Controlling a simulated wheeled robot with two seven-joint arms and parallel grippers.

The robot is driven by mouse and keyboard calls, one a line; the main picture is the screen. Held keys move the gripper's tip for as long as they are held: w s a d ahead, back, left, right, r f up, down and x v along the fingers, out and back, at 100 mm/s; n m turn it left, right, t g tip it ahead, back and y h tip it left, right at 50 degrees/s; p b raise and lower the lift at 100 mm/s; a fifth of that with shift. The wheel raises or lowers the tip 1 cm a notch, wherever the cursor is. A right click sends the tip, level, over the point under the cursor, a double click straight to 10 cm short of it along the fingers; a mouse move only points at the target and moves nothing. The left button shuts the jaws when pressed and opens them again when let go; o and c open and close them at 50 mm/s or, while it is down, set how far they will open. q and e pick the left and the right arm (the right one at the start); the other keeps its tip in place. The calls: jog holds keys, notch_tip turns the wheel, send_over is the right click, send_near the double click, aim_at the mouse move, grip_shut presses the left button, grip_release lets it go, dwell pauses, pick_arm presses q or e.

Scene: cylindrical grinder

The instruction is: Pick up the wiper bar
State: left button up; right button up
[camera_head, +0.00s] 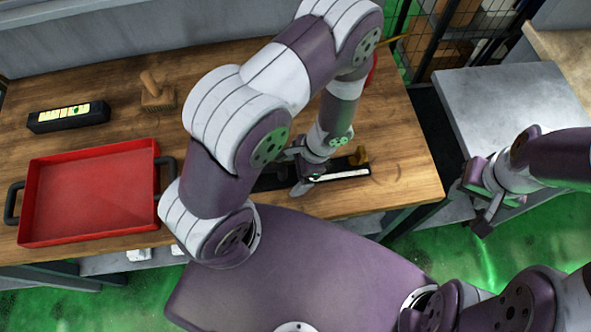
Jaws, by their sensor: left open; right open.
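A long dark bar with a pale strip (345,174), which looks like the wiper bar, lies near the front edge of the wooden table (400,175). My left gripper (306,178) is open and points down at the middle of this bar. The gripper and arm hide part of the bar, and I cannot tell whether the fingers touch it. My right gripper (478,200) is open and empty, off the table's right side, in front of the grey metal table.
A red tray (90,150) with black handles stands at the table's left. Behind it are a black box with a yellow label (68,117) and a wooden-handled brush or block (158,97). A grey metal table (510,95) stands at the right. My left arm covers the table's middle.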

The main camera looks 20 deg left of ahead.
pick_arm(q)
jog(key=shift+w, duration=0.1)
jog(key=shift+c, duration=0.3)
jog(key=c, duration=1.6)
